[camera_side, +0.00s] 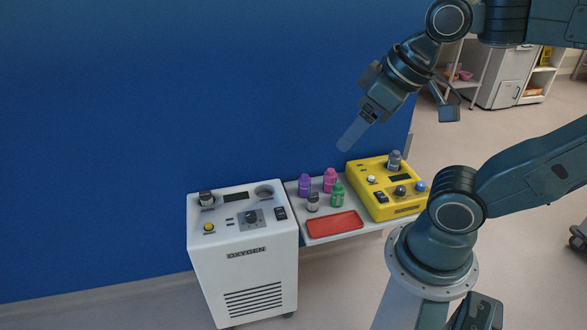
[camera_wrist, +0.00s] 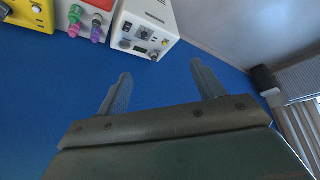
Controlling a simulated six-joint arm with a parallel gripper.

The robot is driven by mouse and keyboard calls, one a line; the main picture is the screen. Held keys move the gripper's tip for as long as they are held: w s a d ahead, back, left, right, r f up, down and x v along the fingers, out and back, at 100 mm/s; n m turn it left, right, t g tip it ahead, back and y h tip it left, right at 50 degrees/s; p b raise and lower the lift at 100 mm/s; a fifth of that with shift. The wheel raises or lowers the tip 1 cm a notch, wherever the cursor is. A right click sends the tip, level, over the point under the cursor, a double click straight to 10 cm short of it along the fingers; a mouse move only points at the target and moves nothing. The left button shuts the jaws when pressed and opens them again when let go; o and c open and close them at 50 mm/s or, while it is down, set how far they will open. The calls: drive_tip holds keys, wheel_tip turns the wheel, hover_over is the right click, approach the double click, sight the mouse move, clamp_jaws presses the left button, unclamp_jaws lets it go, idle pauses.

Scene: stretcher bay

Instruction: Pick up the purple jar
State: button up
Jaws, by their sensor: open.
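The purple jar (camera_side: 304,185) stands upright on the light shelf (camera_side: 294,198), near its back left corner by the blue wall. It also shows at the upper left of the wrist view (camera_wrist: 96,36). My gripper (camera_side: 346,145) is above the shelf, up and to the right of the purple jar and well apart from it. In the wrist view my gripper (camera_wrist: 160,68) has its two fingers spread, with only blue wall between them. One finger hides the other in the side view.
Close around the purple jar are a pink jar (camera_side: 330,180), a green jar (camera_side: 337,194) and a grey jar (camera_side: 312,203). A red tray (camera_side: 334,224) lies in front. A white oxygen unit (camera_side: 246,254) stands left, a yellow device (camera_side: 366,178) right.

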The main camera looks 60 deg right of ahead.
drive_tip(key=shift+o, duration=0.4)
drive_tip(key=w+d+r+m+g, duration=0.15)
drive_tip(key=w+d+m, duration=0.3)
drive_tip(key=w, duration=0.85)
drive_tip(key=w+d+f+m+g+h, duration=0.15)
drive_tip(key=w+d+f+m, duration=0.4)
drive_tip(key=w+d, duration=0.6)
drive_tip(key=w+d+f+m+g, duration=0.1)
drive_tip(key=w+d+f+m, duration=0.35)
drive_tip(key=d+f, duration=0.75)
drive_tip(key=d+f+m, duration=0.1)
drive_tip(key=d+f, duration=0.4)
drive_tip(key=f, duration=0.4)
drive_tip(key=d+f+m+g+y, duration=0.1)
drive_tip(key=d+f, duration=0.4)
drive_tip(key=f, duration=0.5)
drive_tip(key=shift+m+g, duration=0.3)
drive_tip(key=shift+m, duration=0.45)
